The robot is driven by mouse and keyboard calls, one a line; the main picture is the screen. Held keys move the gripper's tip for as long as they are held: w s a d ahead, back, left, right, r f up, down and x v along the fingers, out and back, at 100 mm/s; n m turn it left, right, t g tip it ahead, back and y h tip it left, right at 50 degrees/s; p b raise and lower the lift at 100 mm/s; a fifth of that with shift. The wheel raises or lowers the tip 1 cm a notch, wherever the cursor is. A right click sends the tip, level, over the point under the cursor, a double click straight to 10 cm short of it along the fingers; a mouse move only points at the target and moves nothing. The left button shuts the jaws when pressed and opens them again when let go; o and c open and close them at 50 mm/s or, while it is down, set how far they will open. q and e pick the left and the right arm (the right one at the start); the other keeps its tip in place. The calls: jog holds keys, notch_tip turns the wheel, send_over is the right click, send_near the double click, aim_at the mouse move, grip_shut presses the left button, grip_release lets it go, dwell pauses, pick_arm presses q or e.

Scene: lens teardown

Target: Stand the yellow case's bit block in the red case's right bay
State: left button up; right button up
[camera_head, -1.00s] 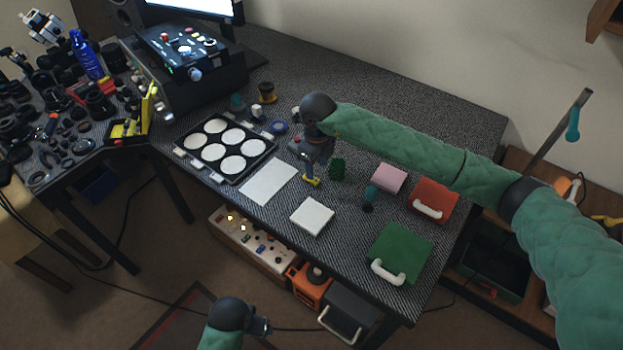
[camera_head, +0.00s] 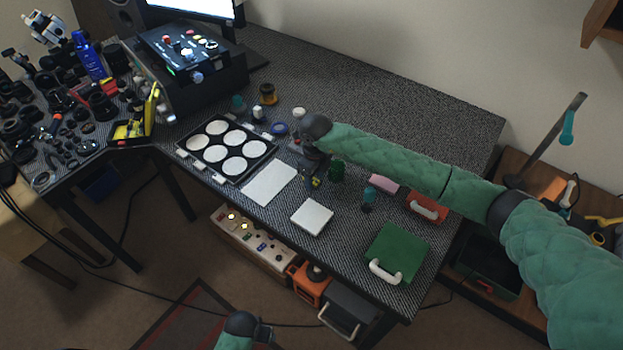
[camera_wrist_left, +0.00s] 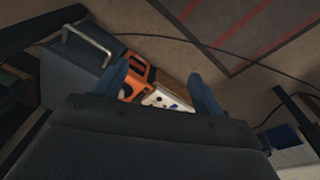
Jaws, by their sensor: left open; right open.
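The small yellow case (camera_head: 132,131) stands open on the left desk with its lid up; its contents are too small to tell. The red case (camera_head: 428,207), with a white handle, lies toward the right of the main desk, partly hidden behind my right arm. Its bays do not show. I cannot make out the bit block with certainty. My right gripper (camera_head: 309,177) is open and points down near the desk middle, beside a small dark green object (camera_head: 337,171). My left gripper (camera_head: 267,331) is low in front of the desk; its open, empty fingers show in the left wrist view (camera_wrist_left: 160,88).
A green case (camera_head: 398,248) lies at the front right. A white box (camera_head: 312,217), a white sheet (camera_head: 270,184) and a tray of white discs (camera_head: 183,153) lie left of it. A teal-handled tool (camera_head: 369,196) stands near a pink block (camera_head: 384,183).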

grip_shut()
dwell(0.3)
